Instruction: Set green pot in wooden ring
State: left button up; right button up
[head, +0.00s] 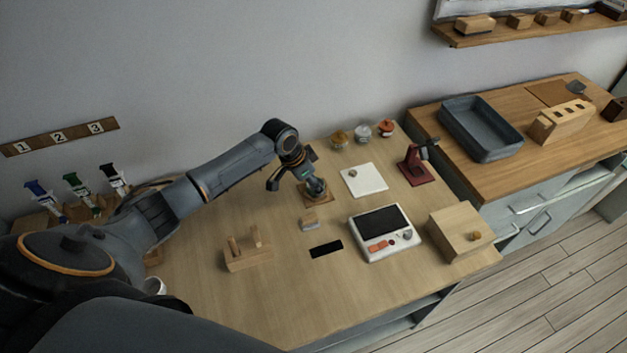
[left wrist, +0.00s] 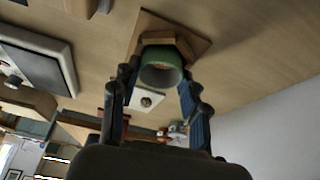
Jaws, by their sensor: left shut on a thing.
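The green pot (left wrist: 160,67) is between the two fingers of my left gripper (left wrist: 157,80) in the left wrist view, its open mouth facing the camera. The gripper is shut on it. The wooden ring (left wrist: 178,41), on a square wooden base (left wrist: 148,22), is right at the pot's far end. The pot's end overlaps the ring in the picture; I cannot tell how deep it sits. In the head view my left gripper (head: 314,187) is over the ring's base (head: 317,201), and the pot is mostly hidden by the fingers. My right gripper is not in view.
A small wooden block (head: 309,223) lies in front of the ring's base. A white pad (head: 370,183), a console with a dark screen (head: 384,232) and a dark red stand (head: 415,171) are to the right. A wooden cradle (head: 248,258) stands at the front left.

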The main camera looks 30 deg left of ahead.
pick_arm(q)
jog(key=o, duration=0.9)
jog(key=shift+c, duration=0.2)
jog(key=shift+p+v, duration=2.55)
jog(key=shift+p, duration=0.4)
jog(key=v, duration=1.2)
